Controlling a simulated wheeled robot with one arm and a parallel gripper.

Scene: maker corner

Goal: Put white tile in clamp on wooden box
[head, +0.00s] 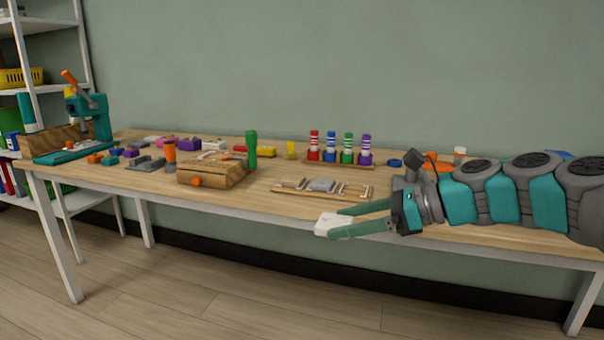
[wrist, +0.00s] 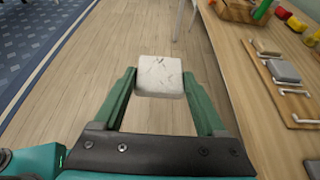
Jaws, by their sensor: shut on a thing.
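The white tile (wrist: 160,75) is a small square block with dark specks. My gripper (head: 335,225) is shut on it, and in the wrist view the two green fingers (wrist: 160,82) press its left and right sides. The tile, also in the head view (head: 328,227), is held out past the front edge of the table, over the floor. A wooden box (head: 208,173) with an orange knob on its front stands on the table, left of and beyond my gripper. It shows partly at the top right of the wrist view (wrist: 236,10). I cannot make out the clamp's jaws clearly.
A wooden board (head: 300,193) with a grey block and white handles lies on the table (head: 400,178) near my gripper. A green upright cylinder (head: 251,150) stands by the box. A rack of coloured striped bottles (head: 340,161) is behind. A teal press (head: 90,120) is far left.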

